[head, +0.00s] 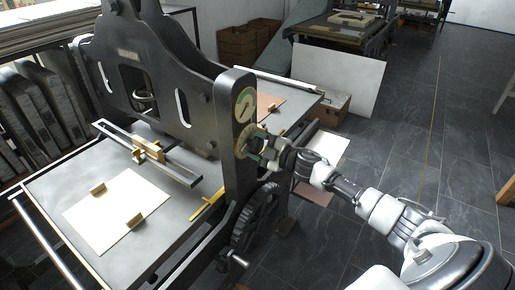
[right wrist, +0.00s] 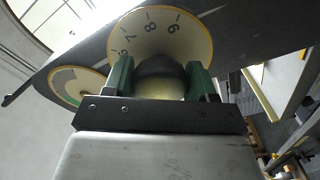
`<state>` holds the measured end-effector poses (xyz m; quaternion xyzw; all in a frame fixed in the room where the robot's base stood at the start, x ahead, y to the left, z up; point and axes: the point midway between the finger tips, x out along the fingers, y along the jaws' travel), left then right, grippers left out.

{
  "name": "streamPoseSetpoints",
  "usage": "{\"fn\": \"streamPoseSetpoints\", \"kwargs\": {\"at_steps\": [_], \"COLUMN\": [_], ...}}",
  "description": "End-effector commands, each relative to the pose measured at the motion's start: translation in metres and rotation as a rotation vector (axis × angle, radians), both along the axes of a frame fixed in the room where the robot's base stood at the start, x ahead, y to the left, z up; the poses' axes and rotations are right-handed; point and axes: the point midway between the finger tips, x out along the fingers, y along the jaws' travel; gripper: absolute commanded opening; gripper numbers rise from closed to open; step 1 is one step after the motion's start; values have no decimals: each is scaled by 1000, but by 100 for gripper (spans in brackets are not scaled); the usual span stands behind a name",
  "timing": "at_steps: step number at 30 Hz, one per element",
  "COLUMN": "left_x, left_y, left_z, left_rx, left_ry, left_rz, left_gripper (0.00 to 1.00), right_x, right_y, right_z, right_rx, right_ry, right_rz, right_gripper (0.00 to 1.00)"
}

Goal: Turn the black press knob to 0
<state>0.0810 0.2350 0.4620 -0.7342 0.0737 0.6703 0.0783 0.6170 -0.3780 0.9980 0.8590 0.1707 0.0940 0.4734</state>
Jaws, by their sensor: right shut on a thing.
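The black press knob (right wrist: 160,68) sits in front of a round cream dial with numbers (right wrist: 168,28), on the side of the dark press upright. In the right wrist view the digits 9, 8 and 7 show near the dial's top edge, with another partly hidden digit. My right gripper (right wrist: 160,82) has its two green fingers on either side of the knob and is shut on it. In the head view my right gripper (head: 262,146) is at the lower dial (head: 246,140), which it partly covers; the pointer cannot be read. My left gripper is not in view.
A second round gauge (head: 244,104) sits above the dial on the press upright (head: 237,180). A black gear wheel (head: 258,222) with a crank is below. The press bed (head: 55,185) holds a cream sheet (head: 117,212). Open tiled floor (head: 415,135) lies at right.

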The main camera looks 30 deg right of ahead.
Motion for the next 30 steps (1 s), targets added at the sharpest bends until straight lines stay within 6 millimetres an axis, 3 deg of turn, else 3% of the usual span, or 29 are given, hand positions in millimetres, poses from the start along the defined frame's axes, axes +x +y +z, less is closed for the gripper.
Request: {"fn": "streamPoseSetpoints", "kwargs": {"at_steps": [15, 30], "left_x": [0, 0], "left_y": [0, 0], "left_z": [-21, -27], "left_rx": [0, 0], "left_ry": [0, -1], "left_rz": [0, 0], "left_gripper": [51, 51], "right_x": [0, 0], "right_y": [0, 0], "right_z": [-1, 0], "right_rx": [-395, -535], "right_ry": [-163, -220], "right_rz": [1, 2], "right_gripper": [33, 33]}}
